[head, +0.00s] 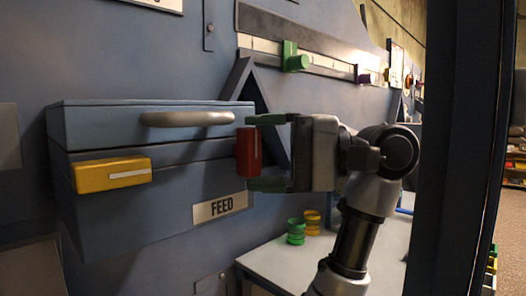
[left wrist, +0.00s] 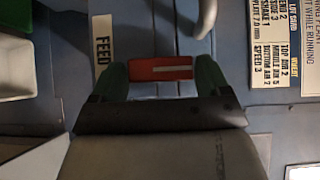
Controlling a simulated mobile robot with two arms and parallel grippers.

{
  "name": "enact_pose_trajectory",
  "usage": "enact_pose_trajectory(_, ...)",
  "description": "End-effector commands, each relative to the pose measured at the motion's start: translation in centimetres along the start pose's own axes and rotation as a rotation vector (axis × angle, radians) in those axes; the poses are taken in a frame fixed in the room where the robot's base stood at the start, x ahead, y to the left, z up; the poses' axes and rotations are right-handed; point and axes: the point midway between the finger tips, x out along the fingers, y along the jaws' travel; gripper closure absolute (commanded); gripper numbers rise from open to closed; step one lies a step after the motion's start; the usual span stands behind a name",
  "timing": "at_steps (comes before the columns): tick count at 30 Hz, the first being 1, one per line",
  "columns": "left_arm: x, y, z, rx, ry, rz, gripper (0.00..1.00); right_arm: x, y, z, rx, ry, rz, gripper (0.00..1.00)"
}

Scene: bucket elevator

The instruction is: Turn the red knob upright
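The red knob (head: 248,152) is on the front of the blue FEED box (head: 150,127), at its right end. It stands upright, with its white line close to vertical. It also shows in the left wrist view (left wrist: 161,68), where the picture is turned on its side. My left gripper (head: 262,154) has one green finger at the knob's top end and one at its bottom end. In the left wrist view the fingers (left wrist: 158,76) meet both ends with no clear gap. My right gripper is not in view.
A yellow knob (head: 112,174) lies level on the box's left, below a grey handle (head: 187,118). A green slider (head: 294,57) is on the rail above. A pale table (head: 265,264) with green and yellow round pieces is below. A dark post (head: 470,150) stands at right.

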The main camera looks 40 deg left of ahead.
Motion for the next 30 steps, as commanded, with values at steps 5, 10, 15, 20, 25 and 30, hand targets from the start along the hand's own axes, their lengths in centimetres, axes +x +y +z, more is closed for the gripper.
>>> enact_pose_trajectory(5, 0.0, 0.0, 0.0, 0.001, 0.000, -0.002, 0.06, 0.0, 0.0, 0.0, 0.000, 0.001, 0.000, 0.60)
enact_pose_trajectory(10, 0.0, 0.0, 0.0, 0.002, -0.001, -0.003, 0.06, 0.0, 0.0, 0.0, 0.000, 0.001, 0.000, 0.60)
enact_pose_trajectory(15, 0.0, 0.0, 0.0, 0.002, -0.001, -0.003, 0.06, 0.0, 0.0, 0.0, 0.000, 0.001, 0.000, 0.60)
enact_pose_trajectory(20, 0.0, 0.2, 0.0, 0.025, -0.001, -0.026, 0.06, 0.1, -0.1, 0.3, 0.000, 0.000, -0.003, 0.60)
enact_pose_trajectory(25, 0.0, 0.8, 0.0, 0.152, -0.002, -0.155, 0.06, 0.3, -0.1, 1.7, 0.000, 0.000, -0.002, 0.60)
enact_pose_trajectory(30, 0.1, 1.1, 0.1, 0.354, -0.001, -0.359, 0.06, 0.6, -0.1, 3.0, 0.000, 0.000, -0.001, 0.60)
